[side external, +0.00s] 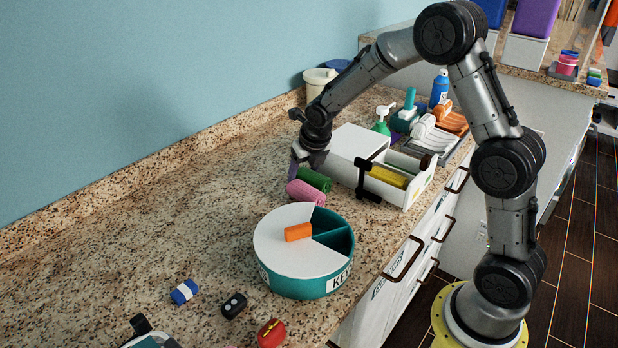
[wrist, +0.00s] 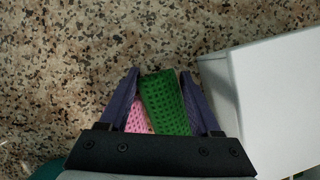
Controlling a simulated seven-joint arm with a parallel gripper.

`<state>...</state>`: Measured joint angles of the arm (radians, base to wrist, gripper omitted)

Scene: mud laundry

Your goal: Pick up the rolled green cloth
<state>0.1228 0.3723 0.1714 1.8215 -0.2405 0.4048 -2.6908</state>
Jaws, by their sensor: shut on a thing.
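The rolled green cloth (side external: 315,180) lies beside a rolled pink cloth (side external: 306,192) on the speckled counter, against the white box's left side. My gripper (side external: 303,172) reaches down over the rolls. In the wrist view, the green cloth (wrist: 166,104) is between the two purple fingers of my gripper (wrist: 168,88), which is shut on it. Part of the pink cloth (wrist: 138,121) shows between the left finger and the green roll. The lower ends of both rolls are hidden by the gripper body. I cannot tell any lift off the counter.
A white box with an open drawer (side external: 416,187) holding a yellow item stands close to the right. A round teal divided container (side external: 285,283) with an orange block (side external: 298,232) stands in front. Small items lie near the front left. The counter left of the rolls is clear.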

